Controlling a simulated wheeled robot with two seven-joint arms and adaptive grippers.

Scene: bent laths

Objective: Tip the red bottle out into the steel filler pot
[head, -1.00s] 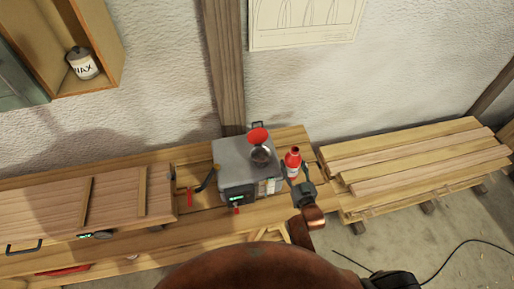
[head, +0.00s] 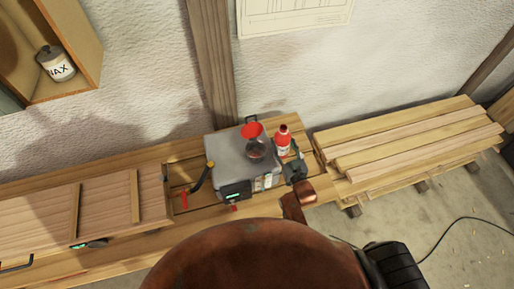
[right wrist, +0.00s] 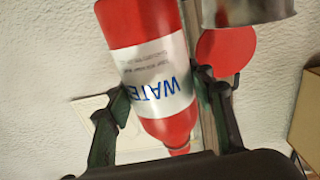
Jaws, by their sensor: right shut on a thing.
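The red bottle (head: 283,141) with a white label reading WATER is held upright, neck up, just right of the grey box in the head view. My right gripper (head: 294,168) is shut on it; in the right wrist view the fingers stand on both sides of the bottle (right wrist: 146,65). The steel filler pot (head: 256,150) is on top of the grey box, left of the bottle and apart from it. The pot's edge also shows in the right wrist view (right wrist: 250,10). My left gripper is out of view.
The grey box (head: 226,155) with a green display stands on the wooden bench (head: 180,172). A long wooden box (head: 105,208) lies to the left. A stack of planks (head: 400,145) is to the right. A post (head: 208,65) and the wall stand behind.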

